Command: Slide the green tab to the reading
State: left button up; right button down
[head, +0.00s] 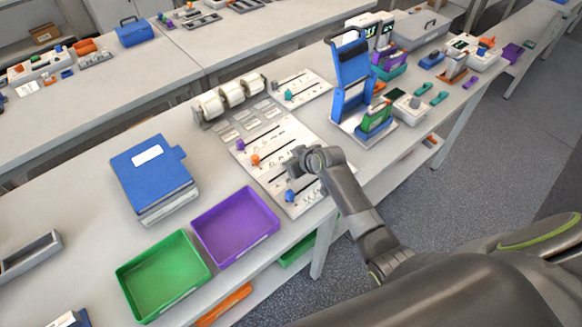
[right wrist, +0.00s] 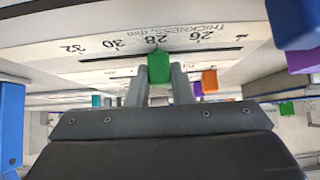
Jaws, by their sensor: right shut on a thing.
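The white slider board (head: 286,132) lies on the near bench, with several slots and coloured tabs. My right gripper (head: 297,160) is over its lower part and hides the green tab in the head view. In the right wrist view the green tab (right wrist: 159,68) is between the two fingers of my right gripper (right wrist: 159,88), which is shut on it. The tab stands at the slot of the scale (right wrist: 157,38) marked THICKNESS, mm, with its end close to the 28 mark. Marks 30 and 32 are to the left, 26 to the right. My left gripper is out of view.
A purple tab (head: 240,144), an orange tab (head: 255,159) and a blue tab (head: 290,195) sit in other slots. White rolls (head: 232,93) stand behind the board, a blue stand (head: 353,72) to its right. A purple tray (head: 235,225) and green tray (head: 163,276) are left.

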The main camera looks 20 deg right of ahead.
jog(key=c, duration=1.3)
grip_release()
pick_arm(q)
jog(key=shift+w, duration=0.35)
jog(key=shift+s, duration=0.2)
pick_arm(e)
jog(key=shift+s+d+r, duration=0.1)
jog(key=shift+s+r, duration=0.2)
jog(key=shift+r, duration=0.1)
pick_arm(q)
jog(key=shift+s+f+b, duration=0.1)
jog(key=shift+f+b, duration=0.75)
pick_arm(e)
jog(key=v, duration=1.6)
jog(key=shift+s, duration=0.15)
